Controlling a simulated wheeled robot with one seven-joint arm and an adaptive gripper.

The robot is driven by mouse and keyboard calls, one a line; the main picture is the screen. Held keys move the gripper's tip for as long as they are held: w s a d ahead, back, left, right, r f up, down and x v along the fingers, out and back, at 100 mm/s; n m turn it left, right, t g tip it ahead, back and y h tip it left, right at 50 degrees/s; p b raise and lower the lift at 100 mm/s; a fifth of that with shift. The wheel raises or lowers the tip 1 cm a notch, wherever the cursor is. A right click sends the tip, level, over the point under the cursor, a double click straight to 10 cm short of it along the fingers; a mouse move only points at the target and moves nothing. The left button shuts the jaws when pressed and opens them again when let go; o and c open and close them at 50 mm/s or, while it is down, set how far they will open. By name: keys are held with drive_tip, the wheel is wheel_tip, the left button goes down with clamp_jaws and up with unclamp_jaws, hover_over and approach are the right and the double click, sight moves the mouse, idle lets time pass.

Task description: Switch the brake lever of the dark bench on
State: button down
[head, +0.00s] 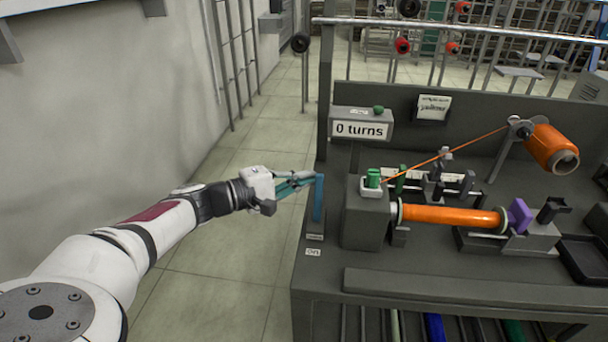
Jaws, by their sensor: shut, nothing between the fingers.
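The dark bench (345,255) fills the right half of the head view. The blue brake lever (319,200) stands nearly upright at the bench's left edge, on a small grey base. A white label reading "on" (313,252) lies just in front of that base. My gripper (308,179) is shut and empty. Its fingertips point right and are at the upper part of the lever, on its left side. I cannot tell whether they touch it.
On the bench, an orange bobbin (450,216) sits between a grey block (365,215) and a purple piece (519,215). An orange thread runs to an orange spool (550,148). A box reads "0 turns" (361,129). The floor left of the bench is clear.

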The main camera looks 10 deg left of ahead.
drive_tip(key=shift+s+r+m+t+h+p, duration=0.3)
drive_tip(key=shift+s+m+h+p, duration=0.2)
drive_tip(key=shift+s+m+p, duration=0.45)
drive_tip(key=shift+s+r+m+t+h+p, duration=0.15)
drive_tip(key=shift+s+m+t+h+p, duration=0.35)
drive_tip(key=shift+s+p, duration=0.7)
drive_tip(key=shift+s+f, duration=0.1)
drive_tip(key=shift+s, duration=0.35)
drive_tip(key=shift+s+f, duration=0.15)
drive_tip(key=shift+f, duration=0.05)
drive_tip(key=shift+w+r, duration=0.25)
drive_tip(key=shift+w, duration=0.2)
approach(317, 182)
drive_tip(key=a, duration=0.1)
drive_tip(key=w+a, duration=0.1)
drive_tip(key=a, duration=0.1)
drive_tip(key=shift+w+f, duration=0.1)
drive_tip(key=shift+w, duration=0.05)
